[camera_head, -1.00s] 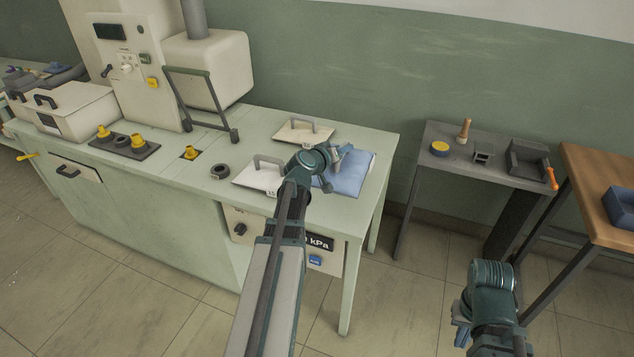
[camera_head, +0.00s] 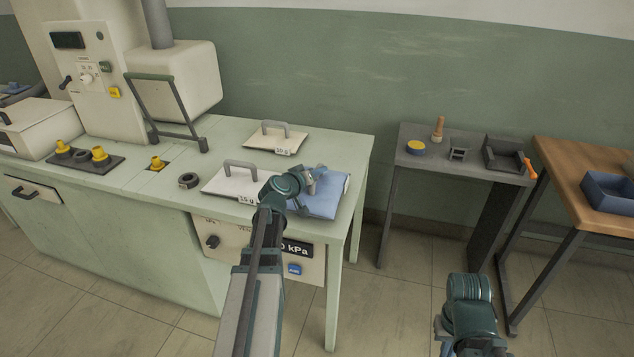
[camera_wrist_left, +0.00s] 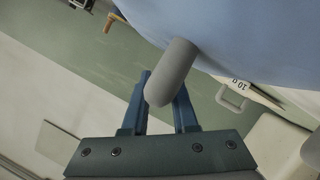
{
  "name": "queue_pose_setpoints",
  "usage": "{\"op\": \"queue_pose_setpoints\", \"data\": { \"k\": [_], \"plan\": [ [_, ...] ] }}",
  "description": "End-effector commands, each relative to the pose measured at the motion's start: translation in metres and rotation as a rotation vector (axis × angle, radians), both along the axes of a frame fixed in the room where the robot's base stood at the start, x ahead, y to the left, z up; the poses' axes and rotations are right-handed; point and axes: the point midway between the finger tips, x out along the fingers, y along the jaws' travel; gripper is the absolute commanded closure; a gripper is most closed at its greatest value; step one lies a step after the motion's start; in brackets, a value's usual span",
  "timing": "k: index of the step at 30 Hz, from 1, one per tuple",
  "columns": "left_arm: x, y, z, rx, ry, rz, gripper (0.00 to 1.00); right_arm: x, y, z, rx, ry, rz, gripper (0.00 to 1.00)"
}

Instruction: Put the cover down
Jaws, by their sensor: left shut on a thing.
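My left gripper (camera_head: 316,180) is at the right end of the pale green bench, right over a flat blue piece (camera_head: 325,203) with a pale edge. In the left wrist view its two blue fingers (camera_wrist_left: 165,88) are shut on a grey rounded handle (camera_wrist_left: 172,72). The handle's far end meets a large blue surface (camera_wrist_left: 235,35); I cannot tell whether it is fixed to it. Two white plates with grey handles, one marked 15 g (camera_head: 225,184) and one marked 10 g (camera_head: 262,141), lie beside and behind the blue piece. My right gripper (camera_head: 446,345) hangs low over the floor, mostly hidden.
A cream machine (camera_head: 95,60) stands on the bench (camera_head: 150,192) at the left, with yellow-topped fittings (camera_head: 100,153) and a dark ring (camera_head: 188,180) in front. A grey side table (camera_head: 470,165) and a wooden table (camera_head: 570,155) with a blue tray (camera_head: 608,190) stand to the right, beyond a floor gap.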

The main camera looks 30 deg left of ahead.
Motion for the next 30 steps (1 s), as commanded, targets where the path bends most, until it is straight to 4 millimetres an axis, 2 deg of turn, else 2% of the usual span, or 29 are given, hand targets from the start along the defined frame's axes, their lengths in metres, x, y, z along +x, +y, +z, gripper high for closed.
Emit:
{"op": "queue_pose_setpoints", "data": {
  "k": [1,2,14,15,20,30],
  "plan": [
    [0.0,0.0,-0.0117,0.0,0.0,0.0,1.0,0.0,0.0,-0.0118,0.0,0.0,0.0,1.0],
    [0.0,0.0,-0.0132,0.0,0.0,0.0,1.0,0.0,0.0,-0.0133,0.0,0.0,0.0,1.0],
    [0.0,0.0001,-0.015,0.0,0.0,0.0,1.0,0.0,0.0,-0.0151,0.0,0.0,0.0,1.0],
    [0.0,0.0001,-0.0152,0.0,0.0,0.0,0.72,0.0,0.0,-0.0152,0.0,0.0,0.0,1.0],
    [-0.0001,0.0,-0.014,0.0,0.0,0.0,0.43,0.0,0.0,-0.014,0.0,0.0,0.0,1.0],
    [-0.0001,0.0,-0.0106,0.0,0.0,0.0,0.43,0.0,0.0,-0.0106,0.0,0.0,0.0,1.0]
  ]
}}
